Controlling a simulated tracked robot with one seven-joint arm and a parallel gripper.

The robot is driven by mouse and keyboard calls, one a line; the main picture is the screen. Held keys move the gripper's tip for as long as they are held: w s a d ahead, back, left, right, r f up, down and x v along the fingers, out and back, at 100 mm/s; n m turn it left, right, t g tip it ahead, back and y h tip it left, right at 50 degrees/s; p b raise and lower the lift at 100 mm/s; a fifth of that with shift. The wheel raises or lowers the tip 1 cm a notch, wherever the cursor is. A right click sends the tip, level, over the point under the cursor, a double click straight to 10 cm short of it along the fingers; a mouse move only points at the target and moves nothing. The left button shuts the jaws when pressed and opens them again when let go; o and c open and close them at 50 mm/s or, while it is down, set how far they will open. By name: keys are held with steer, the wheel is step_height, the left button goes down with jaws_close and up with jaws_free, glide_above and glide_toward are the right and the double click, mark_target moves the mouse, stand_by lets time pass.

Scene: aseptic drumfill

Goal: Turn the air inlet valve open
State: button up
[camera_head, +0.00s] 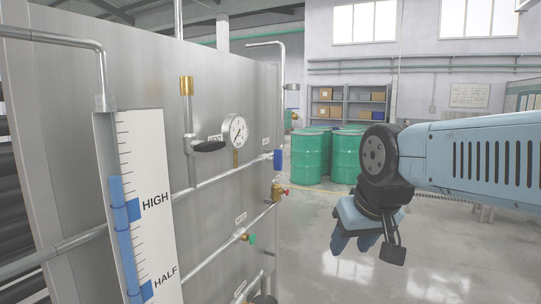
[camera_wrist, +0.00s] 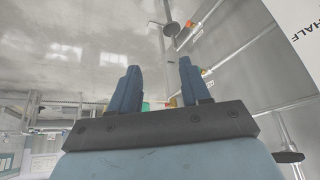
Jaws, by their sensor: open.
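My gripper (camera_head: 354,240) hangs at the right of the head view, pointing down, apart from the panel. In the wrist view its two dark blue fingers (camera_wrist: 158,68) are spread with nothing between them. The grey panel (camera_head: 225,90) carries several valves. A blue handle (camera_head: 278,160) is at its right edge, below a small label (camera_head: 265,141) too small to read surely. A brass valve with a red handle (camera_head: 285,192) sits lower. A green-handled valve (camera_head: 249,239) is on a lower pipe. A black lever (camera_head: 208,147) is by the VENT label. I cannot tell surely which is the air inlet valve.
A pressure gauge (camera_head: 235,131) and a level scale (camera_head: 146,205) with a blue column are on the panel. Pipes run out from its face. Green drums (camera_head: 310,152) and a shelf (camera_head: 347,104) stand behind. The shiny floor (camera_head: 440,250) at right is clear.

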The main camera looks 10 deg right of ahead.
steer(key=w+a+r+m+g+y, duration=0.1)
steer(key=w+a+r+m+y, duration=0.2)
steer(key=w, duration=0.6)
steer(key=w+a+r+m+y, duration=0.1)
steer(key=w+m+y, duration=0.1)
steer(key=w+m, duration=0.5)
steer(key=w+a+r+m+g+y, duration=0.1)
steer(key=w+r+m+y, duration=0.15)
steer(key=w, duration=0.85)
steer(key=m+t+y, duration=0.7)
steer(key=m, duration=0.6)
glide_toward(278, 160)
steer(key=r+x, duration=0.2)
steer(key=x, duration=1)
steer(key=shift+w+d+r, duration=0.15)
steer(key=shift+w+d, duration=0.05)
steer(key=shift+w, duration=0.2)
steer(key=shift+n, duration=0.25)
steer(key=shift+c, duration=0.2)
